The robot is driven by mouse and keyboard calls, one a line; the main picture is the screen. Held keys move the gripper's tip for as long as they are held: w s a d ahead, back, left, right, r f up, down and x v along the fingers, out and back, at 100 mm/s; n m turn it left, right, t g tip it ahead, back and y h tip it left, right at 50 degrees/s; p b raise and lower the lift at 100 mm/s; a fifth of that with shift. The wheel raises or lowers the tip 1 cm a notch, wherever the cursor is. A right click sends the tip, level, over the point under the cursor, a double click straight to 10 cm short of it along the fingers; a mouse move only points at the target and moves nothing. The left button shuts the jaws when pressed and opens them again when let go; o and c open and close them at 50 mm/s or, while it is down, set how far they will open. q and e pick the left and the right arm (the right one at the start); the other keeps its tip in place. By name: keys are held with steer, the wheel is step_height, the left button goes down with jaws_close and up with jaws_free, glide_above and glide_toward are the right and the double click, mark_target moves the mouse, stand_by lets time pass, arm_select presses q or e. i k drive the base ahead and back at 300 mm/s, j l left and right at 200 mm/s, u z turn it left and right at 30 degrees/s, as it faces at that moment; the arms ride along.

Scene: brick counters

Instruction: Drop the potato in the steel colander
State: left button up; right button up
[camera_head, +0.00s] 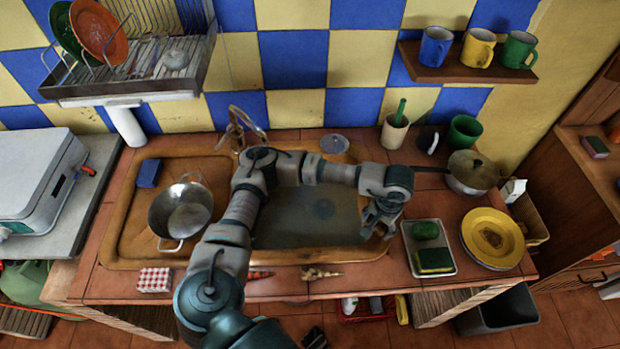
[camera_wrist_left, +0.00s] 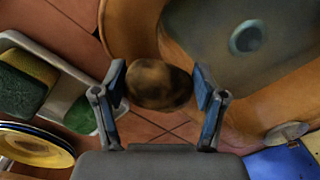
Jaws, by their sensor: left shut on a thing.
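The brown potato (camera_wrist_left: 158,84) is between the two blue-padded fingers of my left gripper (camera_wrist_left: 163,88) in the left wrist view, and the fingers are shut on it. In the head view my left gripper (camera_head: 378,218) is at the right edge of the sink, left of the sponge tray; the potato cannot be made out there. The steel colander (camera_head: 181,208), a round metal bowl with two handles, stands in the left part of the sink unit, well to the left of my gripper. My right gripper is not in view.
The sink basin (camera_head: 305,215) lies between my gripper and the colander, with a tap (camera_head: 240,125) behind. A checked box (camera_head: 155,280) lies in front of the colander.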

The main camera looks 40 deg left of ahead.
mark_target(185, 225)
steer(key=u, duration=0.45)
steer(key=l+u, duration=0.2)
steer(key=u, duration=0.2)
steer(key=i+l+u, duration=0.1)
steer(key=u, duration=0.35)
steer(key=l+u, duration=0.1)
steer(key=u, duration=0.3)
steer(key=l+u, duration=0.1)
steer(key=u, duration=0.35)
steer(key=l+u, duration=0.1)
steer(key=u, duration=0.35)
steer(key=l+u, duration=0.1)
steer(key=u, duration=0.3)
steer(key=k, duration=0.05)
